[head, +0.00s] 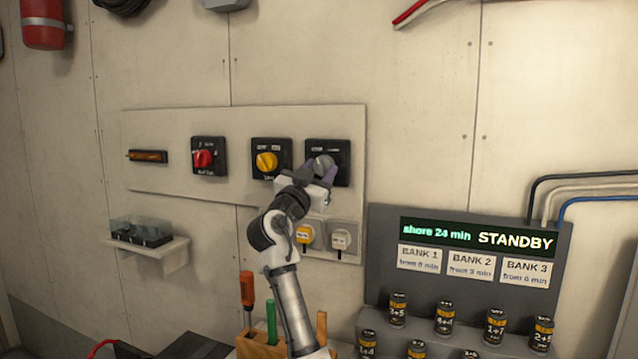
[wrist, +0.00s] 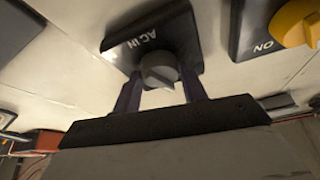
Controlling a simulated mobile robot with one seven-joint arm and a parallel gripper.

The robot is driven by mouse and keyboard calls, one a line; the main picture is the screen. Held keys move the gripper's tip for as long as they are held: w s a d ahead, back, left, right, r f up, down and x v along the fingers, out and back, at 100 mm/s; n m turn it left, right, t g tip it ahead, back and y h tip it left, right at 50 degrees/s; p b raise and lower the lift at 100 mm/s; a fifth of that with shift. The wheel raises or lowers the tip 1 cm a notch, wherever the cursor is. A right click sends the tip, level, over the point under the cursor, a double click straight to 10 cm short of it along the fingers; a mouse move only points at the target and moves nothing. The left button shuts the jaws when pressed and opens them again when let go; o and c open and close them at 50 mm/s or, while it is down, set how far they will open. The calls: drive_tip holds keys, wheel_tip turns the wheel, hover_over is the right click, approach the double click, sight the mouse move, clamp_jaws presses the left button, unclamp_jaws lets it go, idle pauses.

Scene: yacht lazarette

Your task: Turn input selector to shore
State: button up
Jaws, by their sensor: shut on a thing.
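The input selector is a black square plate with a grey knob (head: 322,163) at the right end of the wall panel. In the wrist view its plate (wrist: 128,36) reads "AC IN", and the grey knob (wrist: 159,70) shows between my fingers. My gripper (head: 318,172) is at this knob, with its two dark fingers shut on it, one on each side. My gripper also shows in the wrist view (wrist: 160,92). The knob's pointer direction and the small position labels are too blurred or hidden to read.
A yellow knob (head: 266,161) sits just left on its own black plate, and a red knob (head: 203,158) is further left. Two sockets (head: 340,240) are below. A grey display board (head: 470,245) reads "shore 24 min STANDBY". A wooden tool holder (head: 252,346) stands near my arm.

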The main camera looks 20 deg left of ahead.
drive_tip(key=m+h+b, duration=0.1)
drive_tip(key=m, duration=0.1)
drive_tip(key=m+b, duration=0.1)
drive_tip(key=m, duration=0.1)
drive_tip(key=shift+a+f+g+h, duration=0.1)
drive_tip(key=shift+a+g+h, duration=0.05)
drive_tip(key=shift+g+h, duration=0.2)
drive_tip(key=m, duration=0.1)
drive_tip(key=m+h, duration=0.1)
drive_tip(key=shift+r+m+g, duration=0.2)
drive_tip(key=shift+m+g, duration=0.1)
drive_tip(key=shift+g, duration=0.05)
drive_tip(key=shift+a+r+m+g+h+p, duration=0.1)
drive_tip(key=shift+m+g+h, duration=0.25)
drive_tip(key=shift+m, duration=0.7)
drive_tip(key=shift+d+r+m+g+h+p, duration=0.15)
drive_tip(key=shift+m+g+h, duration=0.2)
drive_tip(key=shift+m, duration=0.65)
drive_tip(key=shift+a+f+m+g+h+p, duration=0.15)
drive_tip(key=shift+m+g+h, duration=0.2)
drive_tip(key=shift+m, duration=0.7)
drive_tip(key=shift+r, duration=0.1)
drive_tip(key=o, duration=1)
